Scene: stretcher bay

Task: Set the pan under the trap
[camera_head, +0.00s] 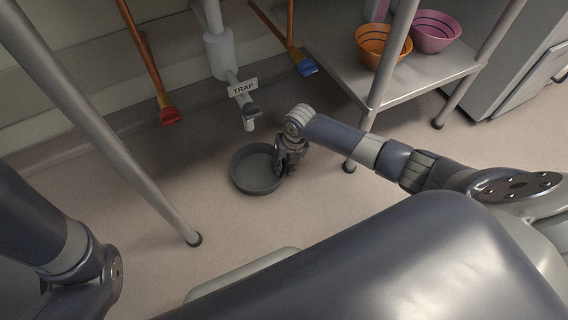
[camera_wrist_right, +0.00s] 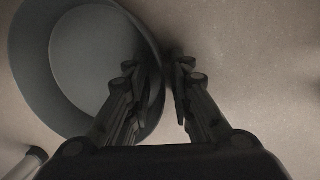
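The pan (camera_head: 247,177) is a round, dark grey, shallow dish, low at the floor, a little in front of the trap's outlet in the head view. The trap (camera_head: 249,123) is a pale pipe with a "TRAP" label and a short downward spout. My right gripper (camera_head: 286,166) is at the pan's right rim. In the right wrist view the pan (camera_wrist_right: 95,55) fills the upper left.
A metal shelf (camera_head: 425,82) with an orange bowl (camera_head: 372,50) and a pink bowl (camera_head: 436,44) stands right. A slanted metal leg (camera_head: 150,175) stands left of the pan. Floor in front is bare.

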